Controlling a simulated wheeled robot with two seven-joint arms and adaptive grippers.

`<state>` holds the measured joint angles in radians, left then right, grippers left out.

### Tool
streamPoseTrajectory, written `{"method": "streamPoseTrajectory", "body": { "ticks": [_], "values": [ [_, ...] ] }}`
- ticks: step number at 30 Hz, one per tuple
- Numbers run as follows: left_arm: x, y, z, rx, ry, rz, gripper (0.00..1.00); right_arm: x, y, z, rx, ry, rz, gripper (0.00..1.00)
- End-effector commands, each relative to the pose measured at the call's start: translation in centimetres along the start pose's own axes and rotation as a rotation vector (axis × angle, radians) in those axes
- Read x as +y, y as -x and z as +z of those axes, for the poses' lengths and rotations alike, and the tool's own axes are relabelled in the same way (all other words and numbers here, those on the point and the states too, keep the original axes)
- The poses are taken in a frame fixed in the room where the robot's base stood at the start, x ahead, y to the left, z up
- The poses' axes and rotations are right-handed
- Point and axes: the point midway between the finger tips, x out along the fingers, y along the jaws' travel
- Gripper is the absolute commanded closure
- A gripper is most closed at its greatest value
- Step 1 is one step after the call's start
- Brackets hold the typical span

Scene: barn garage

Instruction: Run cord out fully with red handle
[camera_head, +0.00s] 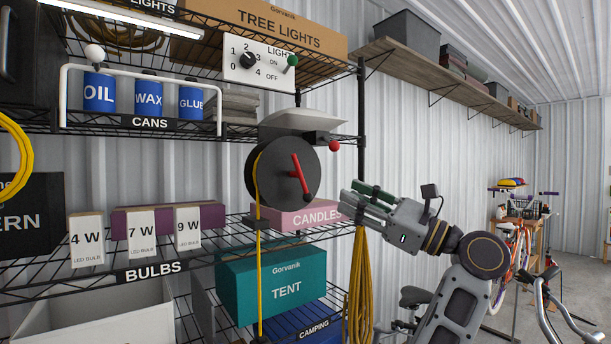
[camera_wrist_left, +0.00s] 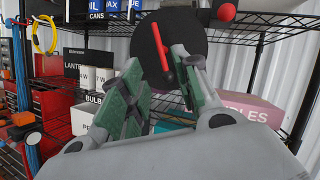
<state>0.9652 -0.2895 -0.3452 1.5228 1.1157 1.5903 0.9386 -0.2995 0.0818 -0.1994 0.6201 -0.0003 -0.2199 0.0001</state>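The black cord reel (camera_head: 270,180) hangs under a grey bracket at the shelf's right end. The red handle (camera_head: 301,176) slants across its face; it also shows in the wrist view (camera_wrist_left: 162,48). The yellow cord (camera_head: 259,275) hangs down from the reel's left side past the lower shelves. My left gripper (camera_head: 350,200) is right of and just below the handle, apart from it. In the wrist view its green-padded fingers (camera_wrist_left: 160,82) are spread with nothing held, and the handle lies beyond their tips. My right gripper is not in view.
A red knob (camera_head: 334,146) sticks out beside the reel's top right. The pink candles box (camera_head: 290,216) and teal tent box (camera_head: 272,285) sit below it. A bundle of yellow cord (camera_head: 360,290) hangs by the shelf post. Open space lies right of the shelves.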

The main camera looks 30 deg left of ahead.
Motion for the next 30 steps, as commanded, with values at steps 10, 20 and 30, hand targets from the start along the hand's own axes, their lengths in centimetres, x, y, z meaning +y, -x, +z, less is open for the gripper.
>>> {"method": "streamPoseTrajectory", "body": {
  "ticks": [10,20,30],
  "values": [
    [0.0,-3.5,0.2,-0.003,0.000,0.002,0.68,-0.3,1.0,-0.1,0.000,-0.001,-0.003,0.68],
    [0.0,-7.8,0.2,-0.003,-0.001,0.002,0.68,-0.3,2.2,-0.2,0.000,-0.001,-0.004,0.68],
    [0.0,-11.9,0.2,-0.003,-0.001,0.001,0.68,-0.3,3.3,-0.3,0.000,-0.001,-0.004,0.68]
  ]
}}
